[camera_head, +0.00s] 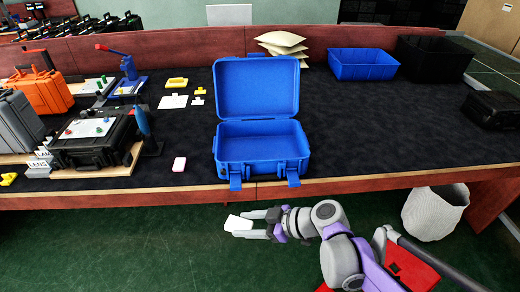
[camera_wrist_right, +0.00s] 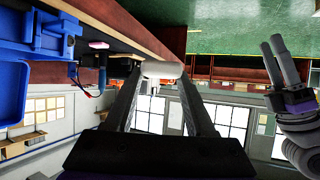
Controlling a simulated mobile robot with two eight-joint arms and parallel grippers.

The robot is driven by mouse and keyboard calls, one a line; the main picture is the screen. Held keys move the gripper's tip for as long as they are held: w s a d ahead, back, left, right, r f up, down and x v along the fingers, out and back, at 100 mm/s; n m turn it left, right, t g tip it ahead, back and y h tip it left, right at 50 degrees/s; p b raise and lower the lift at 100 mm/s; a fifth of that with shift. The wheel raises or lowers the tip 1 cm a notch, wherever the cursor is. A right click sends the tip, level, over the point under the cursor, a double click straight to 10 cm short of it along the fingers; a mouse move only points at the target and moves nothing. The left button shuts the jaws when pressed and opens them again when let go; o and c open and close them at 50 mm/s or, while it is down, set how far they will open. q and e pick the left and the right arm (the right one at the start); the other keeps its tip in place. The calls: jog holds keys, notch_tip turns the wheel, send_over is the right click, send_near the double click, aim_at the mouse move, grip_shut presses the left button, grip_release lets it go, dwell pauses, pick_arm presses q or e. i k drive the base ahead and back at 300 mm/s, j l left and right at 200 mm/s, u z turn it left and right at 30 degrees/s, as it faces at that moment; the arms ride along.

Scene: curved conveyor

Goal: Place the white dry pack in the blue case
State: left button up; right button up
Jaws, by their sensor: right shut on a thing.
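The blue case (camera_head: 262,140) stands open on the dark table top, lid raised at the back and its inside empty. Part of it shows in the right wrist view (camera_wrist_right: 12,80). My right gripper (camera_head: 243,225) is shut on the white dry pack (camera_head: 234,222), in front of the table edge and below the case's front. In the right wrist view the white pack (camera_wrist_right: 163,70) sits between the fingertips. My left gripper (camera_wrist_right: 280,65) shows only at the right of that view; its finger gap is unclear.
A small pink-and-white pack (camera_head: 179,164) lies left of the case. A black case (camera_head: 95,145) and an orange case (camera_head: 42,92) stand further left. A blue bin (camera_head: 362,66) and a black bin (camera_head: 432,60) stand at the back right.

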aim_at(239, 156)
jog(key=i, duration=1.3)
